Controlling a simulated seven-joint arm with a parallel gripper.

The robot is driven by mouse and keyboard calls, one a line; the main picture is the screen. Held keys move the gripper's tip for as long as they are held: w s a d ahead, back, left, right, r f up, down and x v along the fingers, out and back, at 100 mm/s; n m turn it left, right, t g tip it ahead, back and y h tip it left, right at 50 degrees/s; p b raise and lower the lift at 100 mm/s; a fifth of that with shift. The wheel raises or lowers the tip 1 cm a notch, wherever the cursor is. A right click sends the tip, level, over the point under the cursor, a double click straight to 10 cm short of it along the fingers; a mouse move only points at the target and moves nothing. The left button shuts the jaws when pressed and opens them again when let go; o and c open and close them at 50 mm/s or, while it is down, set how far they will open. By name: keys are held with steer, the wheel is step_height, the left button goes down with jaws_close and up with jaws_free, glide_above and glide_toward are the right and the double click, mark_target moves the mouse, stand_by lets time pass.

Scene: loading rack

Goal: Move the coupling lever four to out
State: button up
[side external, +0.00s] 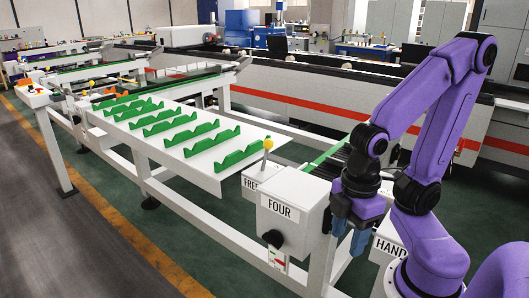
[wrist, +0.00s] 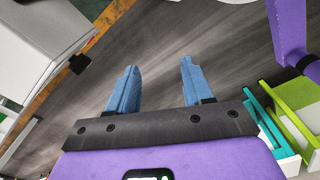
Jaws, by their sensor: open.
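A white box (side external: 285,225) labelled FOUR stands at the near end of the rack. A lever with a yellow ball (side external: 268,144) stands roughly upright at its top, beside a partly visible plate reading FREE (side external: 250,187). A round black knob (side external: 273,238) is on the box's front face; a dark knob also shows in the wrist view (wrist: 78,63). No plate naming a coupling lever is legible. My gripper (side external: 350,236) points down to the right of the box, apart from the lever. In the wrist view its blue fingers (wrist: 160,68) are apart with nothing between them.
A white sloping table (side external: 215,175) with several green notched strips lies left of the box. A plate reading HAND (side external: 389,247) is partly hidden by my arm. Similar racks stand farther back. Open grey floor (side external: 80,220) lies at the left front.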

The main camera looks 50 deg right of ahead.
steer(key=shift+o, duration=0.5)
steer(key=shift+w+a, duration=0.1)
steer(key=shift+w, duration=0.1)
steer(key=w+a+r+m+t, duration=0.1)
steer(key=w+r+m, duration=0.1)
steer(key=w+m, duration=0.3)
steer(key=w+a+r+m, duration=0.2)
steer(key=w+r, duration=0.1)
steer(key=w, duration=0.5)
steer(key=w+d+r+m+h, duration=0.1)
steer(key=w+d+r+m, duration=0.15)
steer(key=w, duration=0.35)
steer(key=w+d+r+m+h, duration=0.1)
steer(key=w+m, duration=0.3)
steer(key=w, duration=0.2)
step_height(320, 180, up, 4)
steer(key=m+h, duration=0.3)
steer(key=m, duration=1.1)
glide_above(267, 140)
steer(key=s+a, duration=0.1)
steer(key=a, duration=0.5)
steer(key=x, duration=1.7)
steer(key=shift+s, duration=0.35)
steer(key=shift+r, duration=0.1)
jaws_close()
